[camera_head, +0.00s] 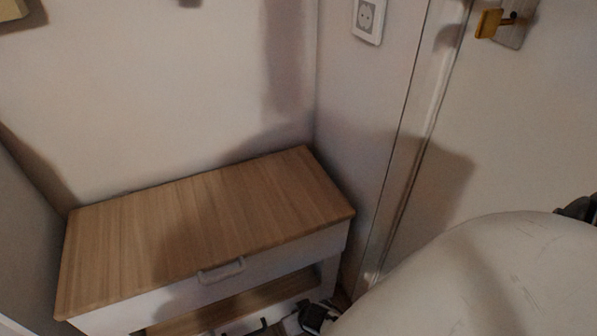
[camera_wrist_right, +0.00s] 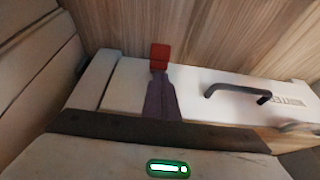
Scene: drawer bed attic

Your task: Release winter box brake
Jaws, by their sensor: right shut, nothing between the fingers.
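In the right wrist view the white box (camera_wrist_right: 205,102) lies under a wood panel, with a dark bar handle (camera_wrist_right: 238,92) and partly readable lettering on its face. A small red block (camera_wrist_right: 159,54) stands at the box's left part. My right gripper (camera_wrist_right: 160,76) is shut and empty, its fingers pointing at the red block. I cannot tell whether they touch it. In the head view the box's dark handle (camera_head: 257,327) shows at the bottom edge, inside the low opening of the cabinet; most of the box is cut off. My left gripper is not in view.
The wood-topped cabinet (camera_head: 205,220) stands in the corner, with a grey drawer handle (camera_head: 221,270) on its front. My own white arm fills the lower right.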

